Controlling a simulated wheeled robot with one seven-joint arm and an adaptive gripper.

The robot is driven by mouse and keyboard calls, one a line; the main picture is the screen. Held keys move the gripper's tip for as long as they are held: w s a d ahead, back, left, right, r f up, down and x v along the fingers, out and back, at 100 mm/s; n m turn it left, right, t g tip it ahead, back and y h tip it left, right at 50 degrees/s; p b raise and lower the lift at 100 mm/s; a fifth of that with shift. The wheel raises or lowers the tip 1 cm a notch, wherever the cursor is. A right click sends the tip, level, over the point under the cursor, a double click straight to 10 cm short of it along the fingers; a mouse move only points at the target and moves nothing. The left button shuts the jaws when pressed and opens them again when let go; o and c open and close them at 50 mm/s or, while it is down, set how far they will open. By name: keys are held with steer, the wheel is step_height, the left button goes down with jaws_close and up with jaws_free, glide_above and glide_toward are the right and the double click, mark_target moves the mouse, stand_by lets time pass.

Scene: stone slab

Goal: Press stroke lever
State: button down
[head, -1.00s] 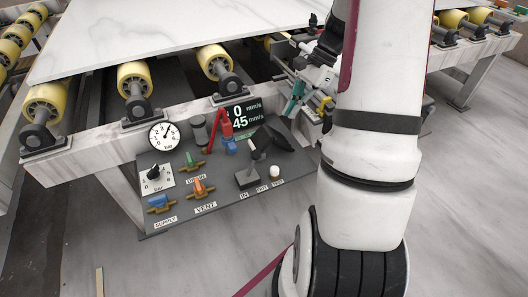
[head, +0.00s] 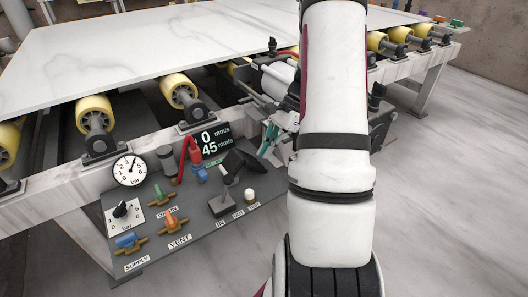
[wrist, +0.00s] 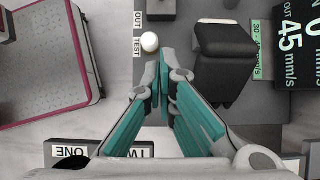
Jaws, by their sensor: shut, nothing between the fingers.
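The stroke lever stands on a grey base (head: 222,205) beside the IN and OUT labels. A grey stem rises from it to a broad black piece (head: 244,162), which looks like its handle. What seems to be this black piece (wrist: 225,60) is right of my fingertips in the wrist view, apart from them. My gripper (head: 270,140) has teal fingers and is right of the black piece in the head view, partly hidden by my arm. In the wrist view my gripper (wrist: 161,70) is shut and empty, its tips close to the white TEST button (wrist: 149,42); contact is unclear.
The grey console carries a gauge (head: 130,170), a pressure knob (head: 122,210), several coloured valves, a red lever (head: 188,155) and a display (head: 212,141) reading 0 and 45 mm/s. Yellow rollers (head: 180,91) bear the stone slab (head: 150,45). Open floor (head: 450,190) lies at right.

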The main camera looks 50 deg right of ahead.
mark_target(226, 189)
steer(key=b+x, duration=0.2)
steer(key=x, duration=0.5)
steer(key=shift+f, duration=0.1)
steer(key=shift+w+a+r+b, duration=0.15)
steer(key=shift+w+a+r, duration=0.1)
steer(key=shift+a, duration=0.35)
steer(key=shift+w+a+r+b, duration=0.15)
steer(key=shift+a+r, duration=0.05)
steer(key=shift+a, duration=0.45)
steer(key=shift+w+a+r+b, duration=0.15)
steer(key=shift+w+a+r, duration=0.1)
steer(key=shift+a, duration=0.35)
steer(key=shift+a+r, duration=0.1)
steer(key=shift+a+r+h+p, duration=0.2)
steer(key=shift+h+p, duration=0.1)
steer(key=shift+p, duration=0.2)
